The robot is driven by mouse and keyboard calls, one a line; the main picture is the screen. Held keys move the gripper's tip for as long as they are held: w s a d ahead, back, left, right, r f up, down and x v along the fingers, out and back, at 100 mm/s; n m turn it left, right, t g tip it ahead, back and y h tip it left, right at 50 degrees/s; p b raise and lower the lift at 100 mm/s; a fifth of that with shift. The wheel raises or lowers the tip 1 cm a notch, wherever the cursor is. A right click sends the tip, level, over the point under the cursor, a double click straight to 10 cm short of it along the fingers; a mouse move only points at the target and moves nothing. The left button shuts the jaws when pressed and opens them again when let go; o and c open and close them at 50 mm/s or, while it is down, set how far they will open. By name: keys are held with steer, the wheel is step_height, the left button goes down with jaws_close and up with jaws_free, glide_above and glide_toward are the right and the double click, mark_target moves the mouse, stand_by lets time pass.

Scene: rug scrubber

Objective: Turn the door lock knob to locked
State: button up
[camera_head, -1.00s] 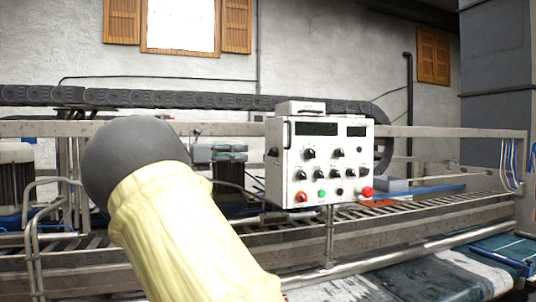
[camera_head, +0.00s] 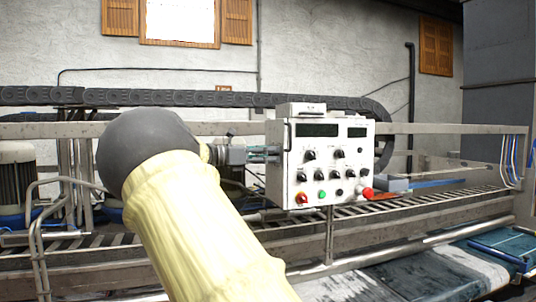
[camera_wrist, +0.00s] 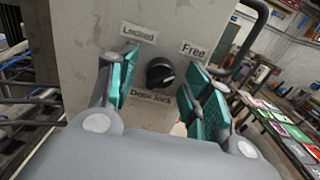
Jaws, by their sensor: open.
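The black door lock knob (camera_wrist: 160,73) is on a grey panel face in the wrist view, above a "Door lock" label. A "Locked" label (camera_wrist: 138,33) is at its upper left and a "Free" label (camera_wrist: 195,50) at its upper right. The knob's exact pointing direction is hard to tell. My gripper (camera_wrist: 157,88) is open, with teal finger pads on either side of the knob and gaps showing. In the head view my gripper (camera_head: 264,153) is at the left side of the white control box (camera_head: 325,190).
The box front carries several black knobs, a green button (camera_head: 322,195) and red buttons. Metal rails and a roller conveyor (camera_head: 400,219) run below and behind. A cable chain (camera_head: 180,99) crosses above. Printed panels (camera_wrist: 283,122) show at right in the wrist view.

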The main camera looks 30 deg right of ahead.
steer(key=c, duration=1.1)
steer(key=shift+o, duration=0.2)
